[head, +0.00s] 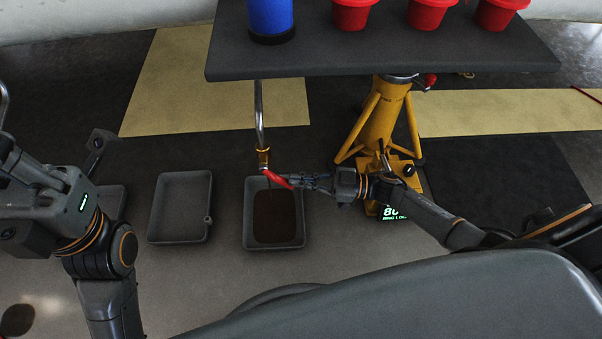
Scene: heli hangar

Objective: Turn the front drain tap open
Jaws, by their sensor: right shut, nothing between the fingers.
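The drain tap (263,158) is a brass fitting at the lower end of a metal pipe that hangs below the dark slab. Its red handle (276,180) slants down to the right. My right gripper (291,180) is shut and empty, with its fingertips at the handle's right end; I cannot tell whether they touch it. A grey tray (249,238) with a brown pool in it lies on the floor below the tap. My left gripper (40,195) is at the left edge, far from the tap; its fingers cannot be made out clearly.
A yellow jack stand (378,118) stands close behind my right gripper, with a lit display (393,213) at its base. A second, empty tray (181,232) lies to the left. A blue container (270,18) and red pots (428,12) stand on the slab (380,60).

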